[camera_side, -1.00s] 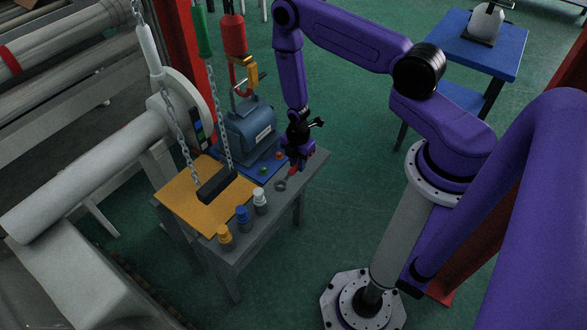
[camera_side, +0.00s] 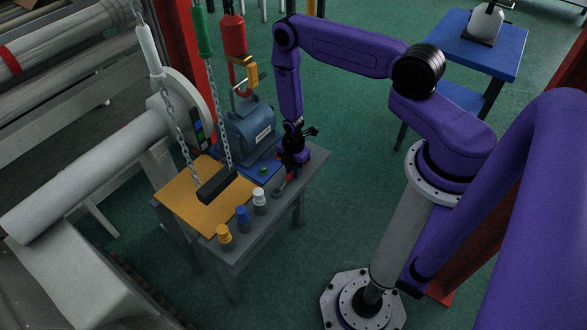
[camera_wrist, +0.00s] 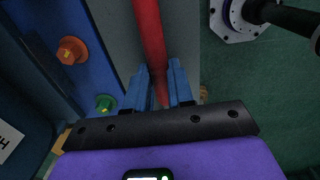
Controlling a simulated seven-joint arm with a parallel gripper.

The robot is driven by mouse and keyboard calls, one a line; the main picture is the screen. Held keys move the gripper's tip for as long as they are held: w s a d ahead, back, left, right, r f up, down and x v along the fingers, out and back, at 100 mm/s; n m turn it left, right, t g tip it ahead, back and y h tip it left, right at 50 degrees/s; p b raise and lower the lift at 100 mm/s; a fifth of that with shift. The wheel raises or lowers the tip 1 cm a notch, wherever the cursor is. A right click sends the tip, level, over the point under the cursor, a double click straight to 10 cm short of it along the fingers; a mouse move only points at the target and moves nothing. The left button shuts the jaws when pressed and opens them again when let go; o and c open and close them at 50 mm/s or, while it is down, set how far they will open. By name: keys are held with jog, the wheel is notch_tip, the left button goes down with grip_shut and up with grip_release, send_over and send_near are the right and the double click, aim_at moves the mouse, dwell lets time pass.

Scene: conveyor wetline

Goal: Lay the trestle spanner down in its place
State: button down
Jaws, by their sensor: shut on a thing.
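The trestle spanner (camera_side: 289,179) has a red handle and a grey end that points toward the front of the trestle (camera_side: 262,240). My gripper (camera_side: 291,172) is shut on the red handle, over the grey strip at the trestle's right side. In the wrist view the red handle (camera_wrist: 149,35) runs between the two blue fingertips of my gripper (camera_wrist: 160,88), above grey surface. The handle's lower part is hidden behind the fingers and mount. I cannot tell whether the spanner touches the trestle top.
A blue motor (camera_side: 250,132) stands on a blue plate left of my gripper. Orange (camera_wrist: 71,50) and green (camera_wrist: 104,103) knobs sit on that plate. A dark bar (camera_side: 216,186) hangs on chains above the yellow sheet (camera_side: 180,192).

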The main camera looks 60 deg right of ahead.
jog(key=c, duration=1)
grip_release()
notch_tip(320, 180, up, 17)
jog(key=a+r+m, duration=0.1)
jog(key=a+r, duration=0.5)
jog(key=r, duration=0.2)
jog(key=s+a+r+m, duration=0.2)
jog(key=s+a+r, duration=0.45)
jog(key=r, duration=0.25)
jog(key=s+r, duration=0.3)
jog(key=s, duration=0.3)
jog(key=s+r+m, duration=0.1)
jog(key=s+r, duration=0.2)
jog(key=s, duration=0.3)
jog(key=s+d+r+m, duration=0.1)
jog(key=s+r, duration=0.2)
jog(key=s, duration=0.3)
jog(key=shift+d+r, duration=0.1)
jog(key=shift+r, duration=0.25)
